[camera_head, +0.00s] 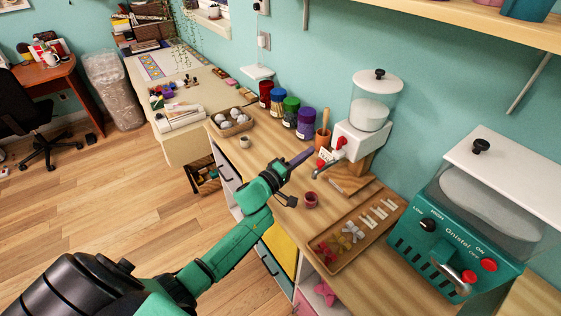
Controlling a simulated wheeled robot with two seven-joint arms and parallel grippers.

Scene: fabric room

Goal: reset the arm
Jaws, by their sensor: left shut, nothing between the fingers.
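My left arm reaches in from the bottom left. Its green and black left gripper (301,157) is over the wooden counter (275,143), pointing away to the upper right. The fingers look dark purple and closed together, with nothing seen between them. Whether the fingertips touch anything is hard to tell. My right gripper is not in view.
A small dark red cup (311,200) and a wooden tray (345,262) of small pieces are to the gripper's right. A white dispenser (362,141), several lidded jars and a teal machine (440,250) line the wall. Open floor (100,205) lies left.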

